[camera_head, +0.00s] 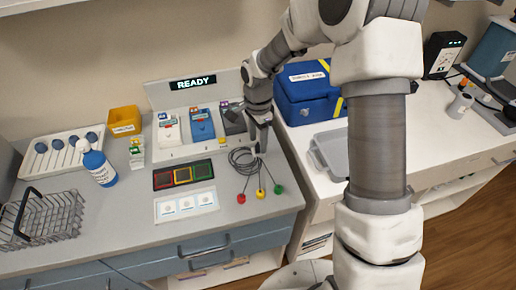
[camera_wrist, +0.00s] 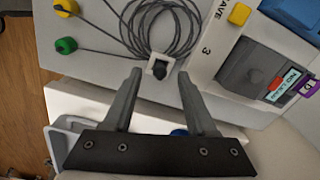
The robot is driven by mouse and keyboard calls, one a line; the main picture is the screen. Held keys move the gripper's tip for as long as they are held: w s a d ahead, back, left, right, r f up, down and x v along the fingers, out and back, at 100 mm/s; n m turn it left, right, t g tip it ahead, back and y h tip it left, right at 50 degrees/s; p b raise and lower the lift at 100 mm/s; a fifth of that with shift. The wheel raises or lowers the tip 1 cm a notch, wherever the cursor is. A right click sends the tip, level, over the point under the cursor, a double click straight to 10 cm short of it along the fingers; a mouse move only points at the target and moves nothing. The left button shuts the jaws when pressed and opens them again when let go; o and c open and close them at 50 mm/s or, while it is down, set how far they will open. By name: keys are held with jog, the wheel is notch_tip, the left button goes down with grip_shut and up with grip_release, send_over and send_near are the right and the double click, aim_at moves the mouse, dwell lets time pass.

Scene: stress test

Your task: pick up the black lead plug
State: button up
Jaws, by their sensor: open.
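The black lead plug (camera_wrist: 160,71) is a small dark piece on a white square at the end of the coiled grey cable (camera_wrist: 150,25). My gripper (camera_wrist: 160,74) is open, with its two fingertips apart and the plug between them in the picture. Whether the fingers are level with the plug or above it, I cannot tell. In the head view my gripper (camera_head: 261,146) points down at the counter's right edge, beside the cable coil (camera_head: 241,160). The plug cannot be made out there.
Red, yellow and green lead ends (camera_head: 278,189) lie at the counter front. A grey device (camera_wrist: 262,75) in bay 3 stands close to the right of my fingers in the wrist view. A blue case (camera_head: 308,97) and a grey tray (camera_head: 330,150) are on the right-hand counter.

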jog(key=shift+f, duration=0.85)
grip_shut()
jog(key=shift+r, duration=0.15)
